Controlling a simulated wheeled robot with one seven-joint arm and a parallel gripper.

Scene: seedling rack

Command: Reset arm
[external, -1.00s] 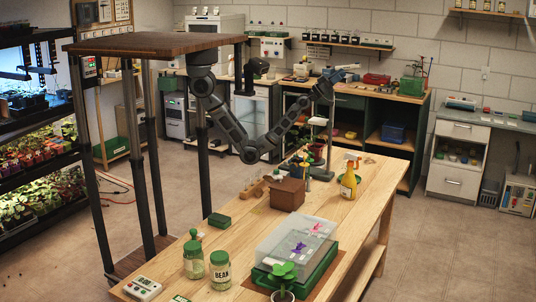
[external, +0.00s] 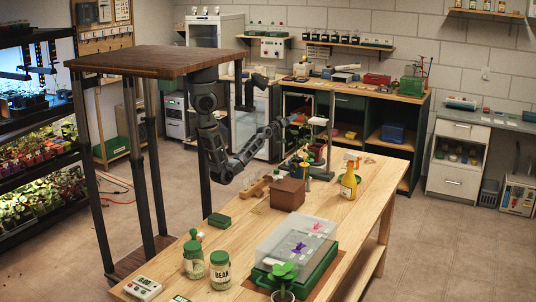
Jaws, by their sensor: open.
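My gripper (external: 293,119) is at the end of my dark arm, in the middle of the external view. It is small and partly lost against the dark bench behind it, but it looks open, with nothing seen in it. My arm (external: 243,160) hangs from under a wooden top on dark posts, bends at a low elbow and rises to the right. The gripper is above the far end of the wooden table (external: 330,215), left of a stand with a potted plant (external: 315,150).
Lit plant racks (external: 40,165) stand at left. Floor at right is open.

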